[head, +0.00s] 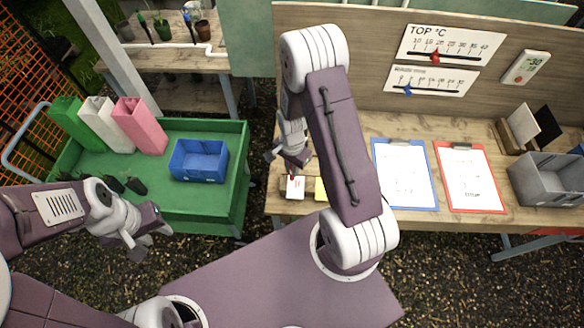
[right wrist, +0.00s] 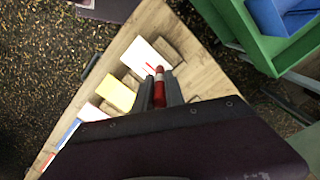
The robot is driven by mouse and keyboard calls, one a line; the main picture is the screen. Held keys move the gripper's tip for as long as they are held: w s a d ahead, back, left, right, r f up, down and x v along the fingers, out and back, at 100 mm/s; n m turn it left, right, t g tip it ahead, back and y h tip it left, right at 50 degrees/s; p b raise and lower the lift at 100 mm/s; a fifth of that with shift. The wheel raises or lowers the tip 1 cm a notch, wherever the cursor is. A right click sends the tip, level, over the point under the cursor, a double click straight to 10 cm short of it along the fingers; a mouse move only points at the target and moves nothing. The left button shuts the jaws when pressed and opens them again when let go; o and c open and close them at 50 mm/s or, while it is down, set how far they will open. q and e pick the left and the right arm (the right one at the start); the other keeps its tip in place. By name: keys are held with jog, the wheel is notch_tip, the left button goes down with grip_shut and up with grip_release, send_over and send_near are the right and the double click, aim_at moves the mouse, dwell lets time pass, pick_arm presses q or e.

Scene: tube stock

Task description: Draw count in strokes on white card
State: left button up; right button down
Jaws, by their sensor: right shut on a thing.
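The white card (head: 294,190) lies near the front left edge of the wooden bench and also shows in the right wrist view (right wrist: 138,52). It bears a small red mark; I cannot tell how many strokes. My right gripper (head: 283,158) is above the bench's left end, shut on a red marker (right wrist: 159,88). The marker's tip is at or just over the card's edge nearest the gripper; I cannot tell whether it touches. A yellow card (right wrist: 116,92) lies beside the white card, partly hidden by my arm in the head view. My left gripper (head: 148,244) is open and empty, in front of the green cart.
A blue clipboard (head: 405,175) and a red clipboard (head: 470,178) lie on the bench, with a grey bin (head: 550,180) at its right. The green cart (head: 215,208) at left carries a blue bin (head: 199,160) and green, white and pink containers.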

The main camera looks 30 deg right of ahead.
jog(key=shift+s+a, duration=0.1)
jog(key=shift+s, duration=0.05)
jog(key=shift+s+a, duration=0.2)
jog(key=shift+s, duration=0.1)
jog(key=shift+s+a, duration=0.2)
jog(key=shift+s, duration=0.15)
dwell(0.8)
jog(key=shift+s+a, duration=0.15)
jog(key=shift+s, duration=0.1)
dwell(0.5)
notch_tip(320, 180, up, 3)
jog(key=p, duration=0.3)
dwell(0.6)
